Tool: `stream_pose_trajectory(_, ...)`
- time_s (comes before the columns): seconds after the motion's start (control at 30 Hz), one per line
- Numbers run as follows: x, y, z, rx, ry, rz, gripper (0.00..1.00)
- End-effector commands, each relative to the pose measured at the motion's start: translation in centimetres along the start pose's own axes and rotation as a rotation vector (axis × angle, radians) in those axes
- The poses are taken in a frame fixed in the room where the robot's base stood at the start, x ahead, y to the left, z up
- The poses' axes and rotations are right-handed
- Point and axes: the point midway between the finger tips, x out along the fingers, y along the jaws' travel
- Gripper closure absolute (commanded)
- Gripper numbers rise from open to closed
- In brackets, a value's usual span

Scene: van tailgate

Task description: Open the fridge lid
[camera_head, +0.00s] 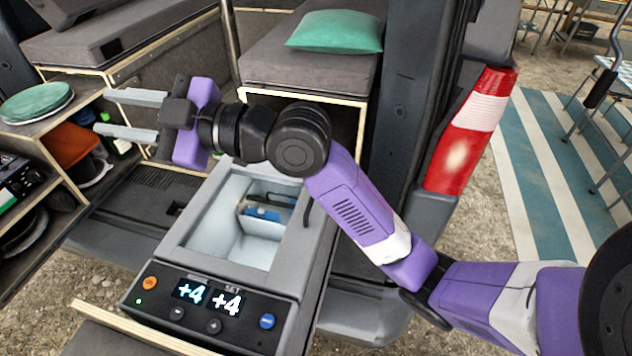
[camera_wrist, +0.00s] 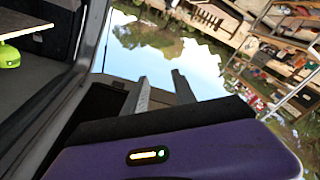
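The grey fridge box (camera_head: 180,255) stands at the van's tailgate, with its control panel facing me. Its top is open, and the pale interior (camera_head: 215,235) shows a blue and white item (camera_head: 262,212) inside. I cannot clearly make out the lid; my arm covers the area behind the opening. My gripper (camera_head: 103,112) is open and empty, up and to the left of the fridge, pointing left with its fingers apart. Its two fingers also show in the wrist view (camera_wrist: 160,78), with nothing between them.
A bench with a green pillow (camera_head: 335,31) is behind my arm. The red tail light (camera_head: 465,135) and door pillar are to the right.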

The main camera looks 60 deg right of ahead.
Motion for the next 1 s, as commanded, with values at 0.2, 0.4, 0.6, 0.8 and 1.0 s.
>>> stream_pose_trajectory(0.2,-1.4,-1.3,3.8,-0.297,-0.176,-0.303,0.67)
stream_pose_trajectory(0.4,-6.9,-1.8,10.2,-0.519,-0.383,-0.621,0.67)
stream_pose_trajectory(0.6,-16.5,-0.3,16.5,-0.653,-0.607,-0.961,0.67)
stream_pose_trajectory(0.8,-24.8,1.4,19.4,-0.678,-0.751,-1.204,0.67)
stream_pose_trajectory(1.0,-27.4,1.7,20.2,-0.674,-0.789,-1.28,0.67)
